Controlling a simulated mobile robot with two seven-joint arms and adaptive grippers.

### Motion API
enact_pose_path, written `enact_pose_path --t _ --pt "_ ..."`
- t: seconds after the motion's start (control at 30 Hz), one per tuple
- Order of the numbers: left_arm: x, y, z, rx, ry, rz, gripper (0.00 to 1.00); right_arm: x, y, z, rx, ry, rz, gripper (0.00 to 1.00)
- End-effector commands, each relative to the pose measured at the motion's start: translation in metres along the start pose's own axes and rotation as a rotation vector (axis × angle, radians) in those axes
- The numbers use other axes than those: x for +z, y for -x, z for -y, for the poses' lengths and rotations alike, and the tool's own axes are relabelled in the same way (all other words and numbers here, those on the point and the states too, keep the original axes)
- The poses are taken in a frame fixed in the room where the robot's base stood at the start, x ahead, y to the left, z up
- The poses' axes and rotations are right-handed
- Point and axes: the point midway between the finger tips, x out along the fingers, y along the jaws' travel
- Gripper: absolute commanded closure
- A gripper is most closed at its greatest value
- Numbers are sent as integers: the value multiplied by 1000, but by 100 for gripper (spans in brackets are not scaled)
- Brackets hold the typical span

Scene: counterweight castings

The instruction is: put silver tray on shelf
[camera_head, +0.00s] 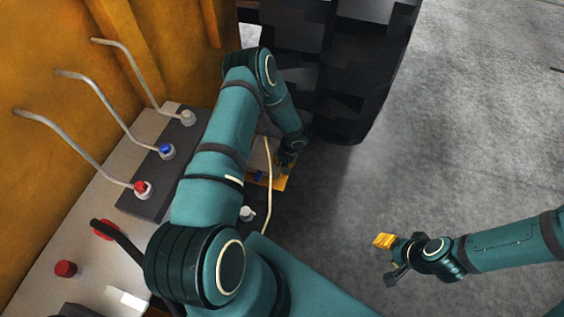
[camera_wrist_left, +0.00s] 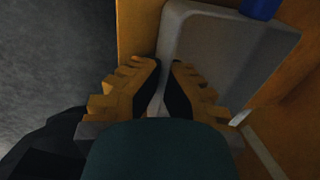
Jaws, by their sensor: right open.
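The silver tray (camera_wrist_left: 215,50) is a grey, shallow, round-cornered piece in the left wrist view. Its near edge lies between the yellow, black-padded fingers of my left gripper (camera_wrist_left: 167,75), which look closed on it. In the head view the tray (camera_head: 259,155) is partly hidden by my left arm, and my left gripper (camera_head: 286,160) is at its right side. An orange shelf surface (camera_head: 279,184) shows just below the tray. My right gripper (camera_head: 385,259) is open and empty above the floor, well away from the tray.
A blue object (camera_head: 258,176) is by the tray. A large black tyre (camera_head: 345,70) stands just beyond my left gripper. Bent levers (camera_head: 95,150) with red and blue knobs stand at left before an orange wall (camera_head: 60,60). Grey floor (camera_head: 470,120) at right is clear.

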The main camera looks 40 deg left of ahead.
Motion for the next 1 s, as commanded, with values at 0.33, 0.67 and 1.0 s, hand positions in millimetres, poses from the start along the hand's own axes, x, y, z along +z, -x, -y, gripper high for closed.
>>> enact_pose_path --t 0.33,0.67,1.0 --pt "0 -2 -1 0 0 1 66 0 -1 0 0 0 0 53" --pt "-1 7 0 0 0 -2 66 0 2 1 0 0 1 53" --pt "-1 72 1 -1 0 -3 66 2 16 6 0 -1 8 53"
